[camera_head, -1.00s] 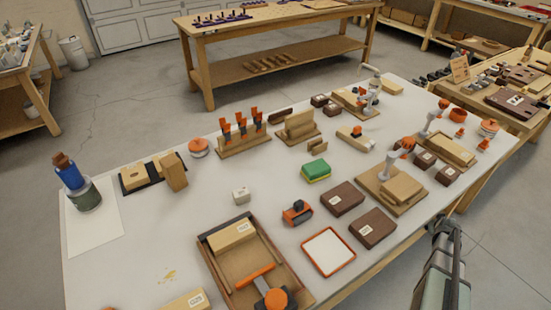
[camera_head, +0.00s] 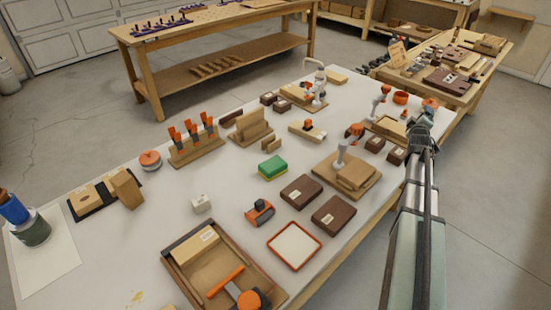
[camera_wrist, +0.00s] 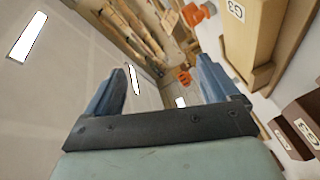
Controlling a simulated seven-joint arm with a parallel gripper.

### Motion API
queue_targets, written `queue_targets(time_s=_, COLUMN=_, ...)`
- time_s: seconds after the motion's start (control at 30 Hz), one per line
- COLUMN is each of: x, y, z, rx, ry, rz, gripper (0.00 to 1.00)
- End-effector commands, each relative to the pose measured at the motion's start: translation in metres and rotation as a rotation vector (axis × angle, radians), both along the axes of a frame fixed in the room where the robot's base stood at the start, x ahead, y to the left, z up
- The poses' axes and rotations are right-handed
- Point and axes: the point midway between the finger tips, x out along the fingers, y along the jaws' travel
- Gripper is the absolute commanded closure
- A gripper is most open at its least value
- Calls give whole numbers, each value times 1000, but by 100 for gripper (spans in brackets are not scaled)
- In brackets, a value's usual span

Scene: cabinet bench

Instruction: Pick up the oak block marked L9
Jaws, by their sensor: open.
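My gripper (camera_head: 423,140) is open and empty at the right end of the bench, beside the far right clamp station. Its two blue-grey fingers (camera_wrist: 162,75) stand apart in the wrist view. Several light wood blocks show, but I cannot read L9 on any of them. One labelled light block (camera_head: 196,243) lies in the wooden tray at the front. Another light block (camera_head: 87,199) lies on a black mat at the left, next to a tilted block (camera_head: 126,188). In the wrist view a large light block (camera_wrist: 252,35) has a label that seems to read G3.
Dark brown labelled blocks (camera_head: 333,215) lie in the middle right. An orange-rimmed tray (camera_head: 319,249), a clamp station (camera_head: 368,186), a green sponge (camera_head: 272,167) and the wooden tray (camera_head: 171,265) crowd the white bench. Bare bench shows at left centre.

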Motion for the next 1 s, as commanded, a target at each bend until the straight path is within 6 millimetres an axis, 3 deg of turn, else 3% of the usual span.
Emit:
queue_targets(time_s=0.03, x=-1, y=29, z=14, rx=-54, ry=16, rz=32, gripper=12)
queue_targets(time_s=0.2, x=-1, y=101, z=48, rx=-233, ry=71, rz=109, gripper=12)
queue_targets(time_s=0.43, x=-7, y=169, z=79, rx=-403, ry=111, rz=171, gripper=12)
queue_targets(time_s=0.77, x=12, y=255, z=83, rx=-304, ry=148, rz=234, gripper=12)
queue_targets(time_s=0.87, x=19, y=290, z=80, rx=-231, ry=167, rz=257, gripper=12)
queue_targets(time_s=1.0, x=25, y=354, z=76, rx=-104, ry=206, rz=299, gripper=12)
